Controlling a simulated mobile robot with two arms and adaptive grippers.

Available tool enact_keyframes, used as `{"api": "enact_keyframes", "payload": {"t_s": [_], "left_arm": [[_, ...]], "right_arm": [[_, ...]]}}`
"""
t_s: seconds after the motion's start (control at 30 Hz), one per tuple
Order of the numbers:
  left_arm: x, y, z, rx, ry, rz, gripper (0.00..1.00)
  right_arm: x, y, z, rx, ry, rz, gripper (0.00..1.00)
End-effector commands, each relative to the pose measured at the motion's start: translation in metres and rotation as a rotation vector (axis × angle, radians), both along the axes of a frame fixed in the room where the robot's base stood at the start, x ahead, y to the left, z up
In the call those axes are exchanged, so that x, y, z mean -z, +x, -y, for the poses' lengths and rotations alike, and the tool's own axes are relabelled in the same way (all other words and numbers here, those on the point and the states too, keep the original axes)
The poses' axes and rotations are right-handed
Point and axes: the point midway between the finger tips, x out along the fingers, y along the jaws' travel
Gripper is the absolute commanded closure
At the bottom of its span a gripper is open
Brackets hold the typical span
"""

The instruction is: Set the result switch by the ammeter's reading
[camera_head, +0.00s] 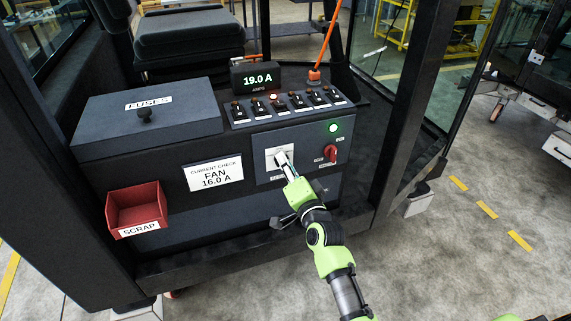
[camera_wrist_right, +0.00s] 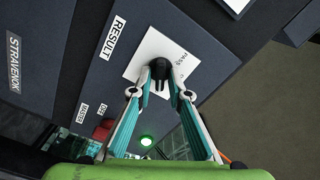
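The ammeter (camera_head: 258,78) on top of the console reads 19.0 A. The current check card (camera_head: 214,174) on the front reads FAN 16.0 A. The result switch is a black knob (camera_wrist_right: 160,72) on a white plate (camera_head: 272,160), with a RESULT label (camera_wrist_right: 113,38) beside it in the wrist view. My left gripper is not in view.
A row of several breaker switches (camera_head: 288,106) lies above the panel. A green lamp (camera_head: 333,128) is lit over a red rotary switch (camera_head: 330,153). A fuses box (camera_head: 150,117) and a red scrap bin (camera_head: 137,206) are at left. A dark cab post (camera_head: 400,110) stands at right.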

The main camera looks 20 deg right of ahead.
Motion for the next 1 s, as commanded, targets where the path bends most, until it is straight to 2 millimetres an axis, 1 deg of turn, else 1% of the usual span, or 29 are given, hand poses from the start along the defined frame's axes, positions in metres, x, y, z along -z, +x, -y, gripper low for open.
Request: {"api": "enact_keyframes", "payload": {"t_s": [0.33,0.47,0.57,0.8,0.9,1.0], "left_arm": [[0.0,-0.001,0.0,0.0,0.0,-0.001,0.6],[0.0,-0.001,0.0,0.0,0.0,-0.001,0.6],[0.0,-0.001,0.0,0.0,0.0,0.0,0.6],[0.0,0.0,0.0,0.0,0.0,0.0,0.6],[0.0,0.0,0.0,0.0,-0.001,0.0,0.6],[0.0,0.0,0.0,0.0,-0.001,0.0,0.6]], "right_arm": [[0.0,0.0,0.0,0.0,-0.003,0.0,0.75],[0.001,-0.008,0.0,0.0,-0.003,-0.001,0.75],[0.002,-0.022,0.001,-0.001,-0.003,-0.003,0.75],[0.002,-0.072,0.002,-0.001,-0.003,-0.003,0.75],[0.001,-0.09,0.003,-0.001,-0.002,-0.003,0.75],[0.001,-0.104,0.004,0.0,-0.003,-0.002,0.75]]}}
